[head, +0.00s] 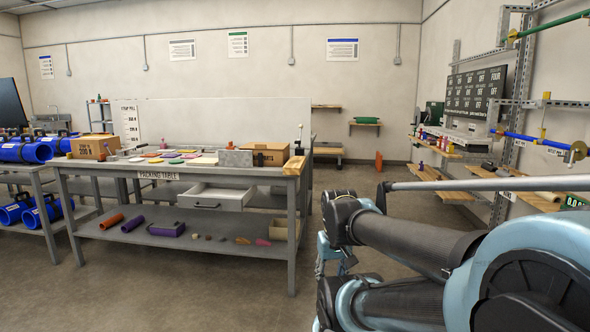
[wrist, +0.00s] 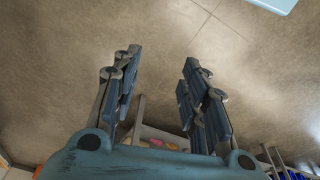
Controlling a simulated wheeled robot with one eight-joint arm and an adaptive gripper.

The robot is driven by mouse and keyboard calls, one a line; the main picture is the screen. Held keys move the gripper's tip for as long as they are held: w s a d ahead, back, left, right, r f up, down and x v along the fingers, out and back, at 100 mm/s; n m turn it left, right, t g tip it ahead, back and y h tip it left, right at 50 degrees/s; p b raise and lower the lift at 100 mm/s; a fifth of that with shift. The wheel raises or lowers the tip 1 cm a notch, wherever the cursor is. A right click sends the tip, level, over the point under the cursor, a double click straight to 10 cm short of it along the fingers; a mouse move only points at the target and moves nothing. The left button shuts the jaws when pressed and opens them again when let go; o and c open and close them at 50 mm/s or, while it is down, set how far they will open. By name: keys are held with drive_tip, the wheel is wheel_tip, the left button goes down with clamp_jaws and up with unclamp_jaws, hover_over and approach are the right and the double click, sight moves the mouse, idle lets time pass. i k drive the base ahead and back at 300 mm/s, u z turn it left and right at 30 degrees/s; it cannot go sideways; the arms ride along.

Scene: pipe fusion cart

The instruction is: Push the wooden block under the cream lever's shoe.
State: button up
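My gripper (wrist: 162,58) is open in the wrist view, its two blue-grey fingers wide apart with only bare floor between them. In the head view my arm fills the lower right, and the gripper is mostly hidden behind it. A small wooden piece (head: 294,165) lies at the right front corner of the packing table; I cannot tell whether it is the task's block. A long pale bar (head: 480,184) with a dark rounded end runs across the right, above my arm; I cannot tell whether it is the cream lever. No shoe can be made out.
The packing table (head: 110,170) has an open drawer (head: 215,196) and a lower shelf with several small objects. Blue pipes (head: 25,152) lie on a bench at left. Wall shelves (head: 455,195) and a rack stand at right. The floor (head: 200,285) in front is clear.

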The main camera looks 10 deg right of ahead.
sight(295, 165)
drive_tip(key=i, duration=1.15)
drive_tip(key=z, duration=0.45)
